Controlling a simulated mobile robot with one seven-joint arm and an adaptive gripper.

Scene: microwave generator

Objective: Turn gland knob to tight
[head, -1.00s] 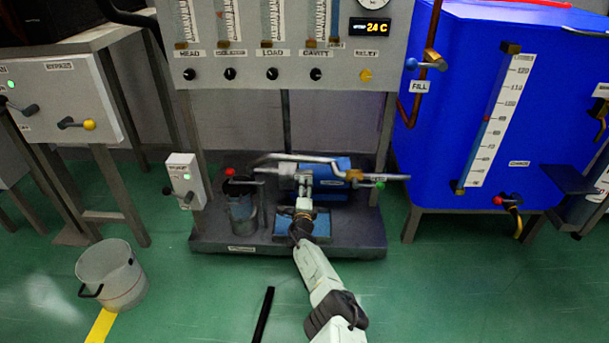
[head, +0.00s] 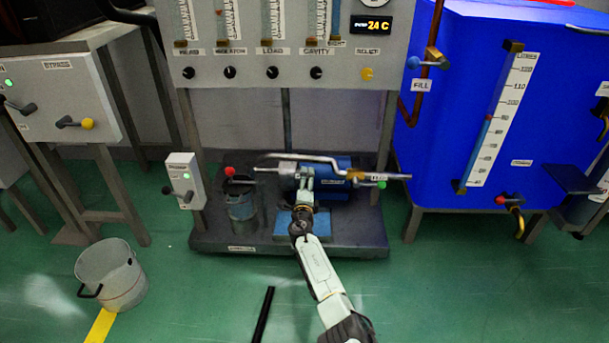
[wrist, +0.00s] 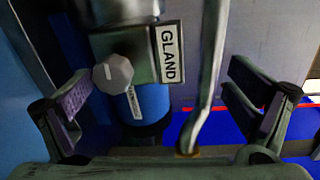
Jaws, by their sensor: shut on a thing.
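The gland knob (wrist: 113,73) is a small grey faceted knob in the wrist view, left of the white GLAND label (wrist: 168,54) on a dark block. In the head view I cannot make it out; it is small and behind my gripper. My gripper (head: 305,180) reaches over the blue pump unit (head: 338,170). In the wrist view my gripper's fingers (wrist: 160,88) stand apart, one on each side. The knob appears between them, close beside the left fingertip and well away from the right one. Whether either finger touches anything does not show.
A grey pipe (wrist: 207,85) runs down close to the right finger. A metal cup (head: 240,205) stands left of the pump on the dark base (head: 222,238). A blue tank (head: 460,110) stands at the right, a bucket (head: 110,275) on the floor at left.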

